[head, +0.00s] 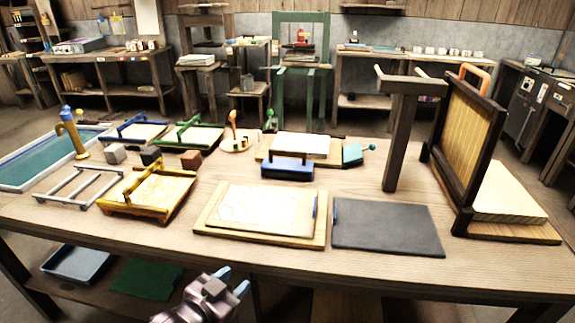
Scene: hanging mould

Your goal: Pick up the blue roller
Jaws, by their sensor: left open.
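The blue roller (287,170), a blue body with a handle bar along its top, lies on the wooden table in front of a white sheet on a board. My left gripper (233,281) is at the bottom of the head view, in front of the table's near edge. Its two pale blue fingertips are apart with nothing between them. It is well short of the roller and lower in the picture. My right gripper is not in view.
A board with a pale sheet (265,211) lies between the near edge and the roller, beside a dark grey slab (388,228). A dark wooden post (398,140) and hanging mould (468,140) stand at right. A teal block (353,155) is right of the roller.

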